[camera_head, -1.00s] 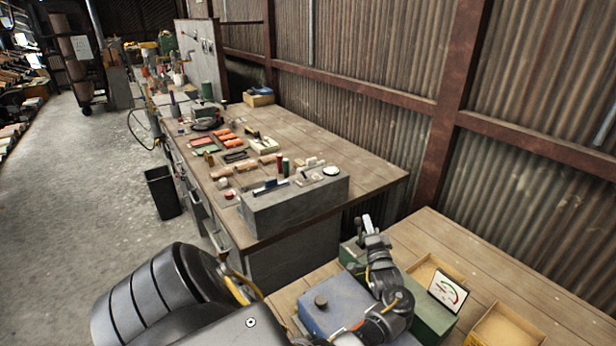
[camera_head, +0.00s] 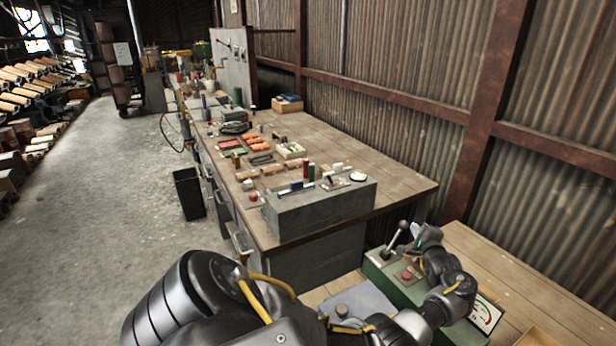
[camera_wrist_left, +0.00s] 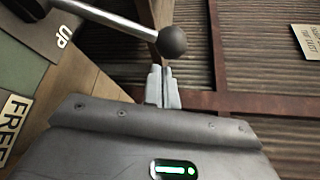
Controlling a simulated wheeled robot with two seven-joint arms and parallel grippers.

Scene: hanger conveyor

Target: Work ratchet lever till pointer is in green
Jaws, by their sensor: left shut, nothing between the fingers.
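A green box (camera_head: 388,288) stands on the near bench and carries a lever (camera_head: 394,243) with a round dark knob. In the left wrist view the lever's metal rod and black ball knob (camera_wrist_left: 172,42) show just above the fingertips. My left gripper (camera_head: 428,236) is shut and empty, right of the lever in the head view. It also shows in the left wrist view (camera_wrist_left: 162,72). The gauge (camera_head: 485,315) is partly cut off by my arm; its pointer reading cannot be told. My right gripper is not in view.
A red button (camera_head: 406,277) sits on the green box near the lever. A blue-grey box (camera_head: 358,303) is left of it. The workbench (camera_head: 400,190) behind holds a grey block (camera_head: 320,208) and many small items. A corrugated wall is at right.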

